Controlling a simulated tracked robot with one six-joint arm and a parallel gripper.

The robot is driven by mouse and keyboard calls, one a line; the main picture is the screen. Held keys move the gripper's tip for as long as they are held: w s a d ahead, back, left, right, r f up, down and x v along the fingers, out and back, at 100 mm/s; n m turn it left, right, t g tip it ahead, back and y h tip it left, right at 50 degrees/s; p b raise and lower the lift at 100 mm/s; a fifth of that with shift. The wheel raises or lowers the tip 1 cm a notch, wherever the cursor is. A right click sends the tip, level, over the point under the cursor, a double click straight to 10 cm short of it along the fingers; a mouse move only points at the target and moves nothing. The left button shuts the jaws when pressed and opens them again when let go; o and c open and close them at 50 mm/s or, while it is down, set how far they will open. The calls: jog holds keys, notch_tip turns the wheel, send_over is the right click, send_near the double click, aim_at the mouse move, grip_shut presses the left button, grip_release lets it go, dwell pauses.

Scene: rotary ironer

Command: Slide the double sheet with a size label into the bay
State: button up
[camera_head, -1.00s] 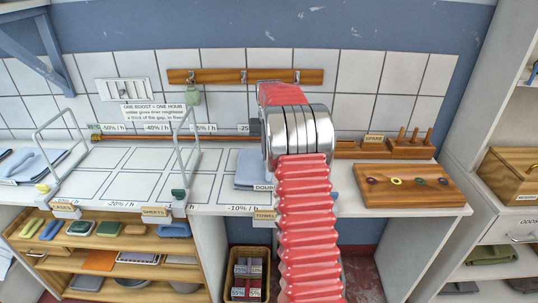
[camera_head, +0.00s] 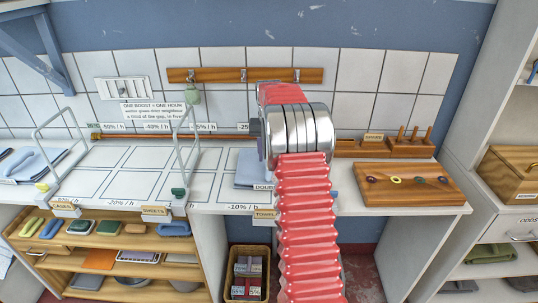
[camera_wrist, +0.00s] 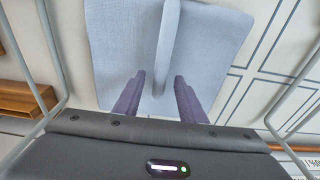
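The double sheet (camera_head: 249,168) is a folded pale blue-grey stack on the white counter, partly hidden by my arm. A size label (camera_head: 263,187) at its front edge reads "DOUB", the rest covered. In the wrist view the sheet (camera_wrist: 215,50) has a raised ridge (camera_wrist: 168,45) along its middle. My gripper (camera_wrist: 157,80) is open over the sheet, its two purple fingers either side of the ridge with gaps to it. In the head view the fingers are hidden. Outlined bays (camera_head: 150,160) cover the counter left of the sheet; which one is meant I cannot tell.
Wire hoops (camera_head: 187,150) and (camera_head: 50,150) stand on the counter among the bays. A wooden board with coloured rings (camera_head: 410,196) lies to the right. Another folded stack (camera_head: 25,175) lies at far left. A basket (camera_head: 247,293) stands below the counter.

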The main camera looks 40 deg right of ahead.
notch_tip(320, 180, up, 14)
jog(key=s+a, duration=0.1)
jog(key=shift+s+f, duration=0.15)
jog(key=shift+f, duration=0.05)
dwell(0.4)
dwell(0.4)
